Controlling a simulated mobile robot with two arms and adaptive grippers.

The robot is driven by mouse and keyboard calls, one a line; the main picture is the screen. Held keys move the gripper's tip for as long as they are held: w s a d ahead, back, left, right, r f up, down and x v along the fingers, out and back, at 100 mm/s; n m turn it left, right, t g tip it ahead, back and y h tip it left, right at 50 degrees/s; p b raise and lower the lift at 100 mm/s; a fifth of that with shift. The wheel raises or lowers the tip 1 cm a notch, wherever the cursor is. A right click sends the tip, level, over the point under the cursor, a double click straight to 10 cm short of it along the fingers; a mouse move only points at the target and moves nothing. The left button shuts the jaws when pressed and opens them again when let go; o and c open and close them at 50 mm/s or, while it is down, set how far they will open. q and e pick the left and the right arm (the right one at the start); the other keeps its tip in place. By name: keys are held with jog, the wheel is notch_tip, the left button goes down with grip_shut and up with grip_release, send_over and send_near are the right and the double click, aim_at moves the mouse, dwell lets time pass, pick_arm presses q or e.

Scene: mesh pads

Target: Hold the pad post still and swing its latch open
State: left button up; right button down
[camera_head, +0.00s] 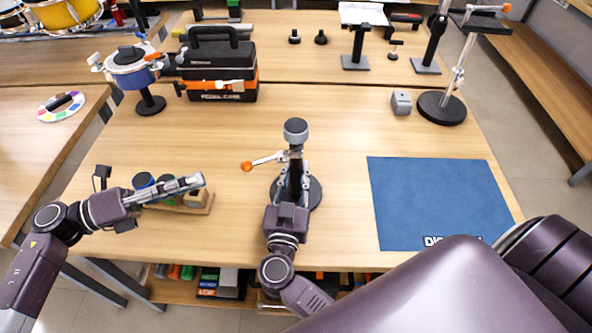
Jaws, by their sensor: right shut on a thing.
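The pad post (296,150) stands upright near the middle of the table on a round black base (315,194), with a grey round cap (296,128) on top. Its latch (265,160) sticks out to the left and ends in an orange knob (247,166). My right gripper (293,180) is shut on the pad post from the near side, hiding part of its lower shaft. My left gripper (198,183) points right, to the lower left of the knob and apart from it. Its fingers overlap from this side, so their opening cannot be told.
A wooden holder (205,208) with dark round items lies under my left gripper. A blue mat (437,200) lies at the right. A black tool case (222,62) and a blue pot-like item on a stand (135,72) are behind. Table between post and mat is clear.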

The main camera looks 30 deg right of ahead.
jog(key=shift+s+f, duration=0.1)
jog(key=shift+f, duration=0.25)
jog(key=c, duration=1.6)
grip_release()
